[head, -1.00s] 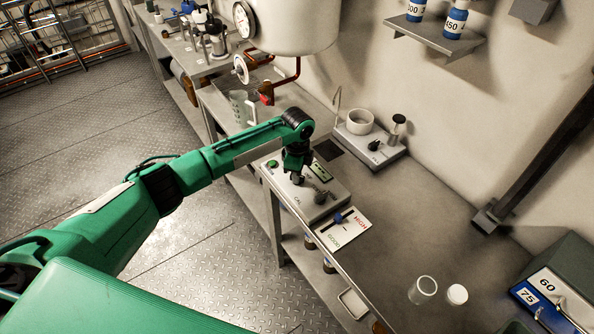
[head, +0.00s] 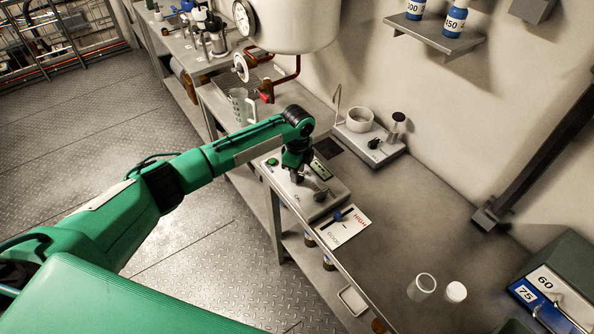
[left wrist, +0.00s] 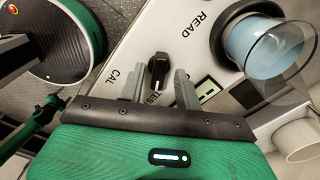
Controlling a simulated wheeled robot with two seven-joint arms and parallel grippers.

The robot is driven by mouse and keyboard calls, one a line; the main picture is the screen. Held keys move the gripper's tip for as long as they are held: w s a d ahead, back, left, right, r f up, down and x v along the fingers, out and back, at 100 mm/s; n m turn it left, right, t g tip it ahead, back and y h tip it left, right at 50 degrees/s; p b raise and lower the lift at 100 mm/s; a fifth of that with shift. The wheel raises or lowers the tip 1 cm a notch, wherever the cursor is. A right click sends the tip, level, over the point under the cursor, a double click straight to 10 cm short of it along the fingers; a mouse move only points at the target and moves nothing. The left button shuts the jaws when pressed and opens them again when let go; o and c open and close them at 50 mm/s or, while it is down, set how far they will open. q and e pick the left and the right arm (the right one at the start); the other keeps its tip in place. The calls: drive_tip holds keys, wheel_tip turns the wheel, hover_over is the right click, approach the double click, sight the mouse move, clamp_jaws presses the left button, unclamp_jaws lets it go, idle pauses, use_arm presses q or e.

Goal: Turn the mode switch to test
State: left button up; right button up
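The mode switch is a black knob (left wrist: 158,70) on a pale instrument panel (left wrist: 155,32) in the left wrist view. The label CAL is on its left, READ at its upper right and TEST below it, partly covered by my gripper. The knob's grip bar lies roughly upright in that view; which label it points to is not clear. My left gripper (left wrist: 159,82) is open, with one finger on each side of the knob and gaps showing. In the head view my left gripper (head: 297,178) points down over the instrument (head: 308,207) and hides the knob. My right gripper is not in view.
A stand with a white bowl (head: 360,119) is behind. The bench to the right is mostly clear.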

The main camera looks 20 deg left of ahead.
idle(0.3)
use_arm(q)
wheel_tip(320, 180, up, 14)
drive_tip(key=b, duration=0.2)
drive_tip(key=shift+f+b, duration=0.15)
drive_tip(key=shift+b, duration=0.15)
